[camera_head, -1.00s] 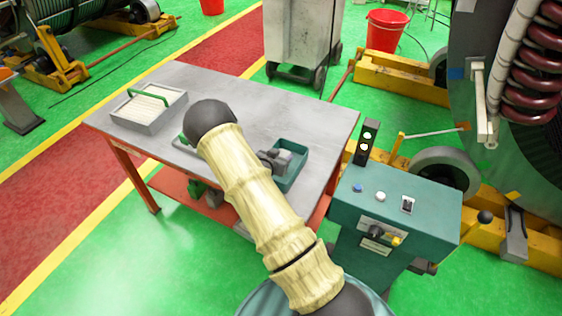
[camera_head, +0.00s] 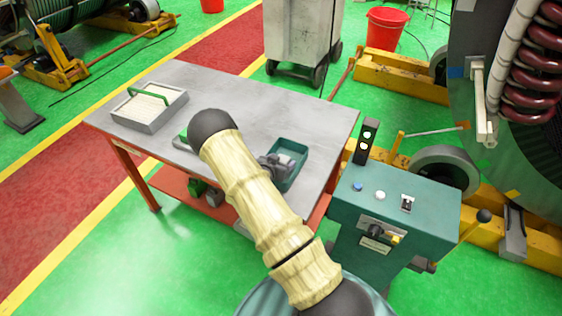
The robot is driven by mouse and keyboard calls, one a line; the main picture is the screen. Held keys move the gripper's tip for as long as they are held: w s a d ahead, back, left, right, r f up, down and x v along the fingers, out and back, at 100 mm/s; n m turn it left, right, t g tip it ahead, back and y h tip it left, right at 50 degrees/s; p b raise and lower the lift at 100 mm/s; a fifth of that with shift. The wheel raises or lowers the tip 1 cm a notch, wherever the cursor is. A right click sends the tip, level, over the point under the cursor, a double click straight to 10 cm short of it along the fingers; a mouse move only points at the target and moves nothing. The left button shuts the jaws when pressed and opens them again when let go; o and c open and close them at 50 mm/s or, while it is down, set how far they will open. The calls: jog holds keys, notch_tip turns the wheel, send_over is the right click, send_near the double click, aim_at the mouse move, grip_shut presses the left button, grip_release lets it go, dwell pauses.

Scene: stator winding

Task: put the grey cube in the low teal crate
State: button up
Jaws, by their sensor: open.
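The low teal crate (camera_head: 300,168) stands on the table near its right edge, partly behind my arm. A light grey block, apparently the grey cube (camera_head: 286,160), shows inside the crate's walls. It is small and partly covered, so its exact seat on the floor is hard to tell. My gripper (camera_head: 274,164) is at the crate's left side, close beside the cube. Its jaws are open, but the fingertips are small and mostly hidden by my arm. I cannot tell whether a finger still touches the cube.
A grey tray (camera_head: 150,118) with a green handle and pale slats sits at the table's left. The grey table (camera_head: 240,85) is clear at the back. A teal control box (camera_head: 395,205) with a small signal light stands at the right. A green item shows left of my arm.

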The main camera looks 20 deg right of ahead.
jog(key=shift+r, duration=0.1)
jog(key=shift+a+r, duration=0.1)
jog(key=b+v, duration=0.2)
jog(key=v, duration=0.9)
jog(key=shift+s+a, duration=0.3)
jog(key=shift+r, duration=0.1)
jog(key=s+a+r+n+g+y, duration=0.2)
jog(key=s+a+r+n+y, duration=0.35)
jog(key=a+r+y, duration=0.3)
jog(key=s+r+n+g, duration=0.1)
jog(key=s+r+n, duration=0.1)
jog(key=s, duration=0.5)
jog(key=s+r+n+g+y, duration=0.1)
jog(key=s+r+n+g, duration=0.1)
jog(key=s, duration=0.5)
notch_tip(320, 180, up, 3)
jog(key=shift+d+f+n, duration=0.2)
jog(key=shift+n, duration=0.25)
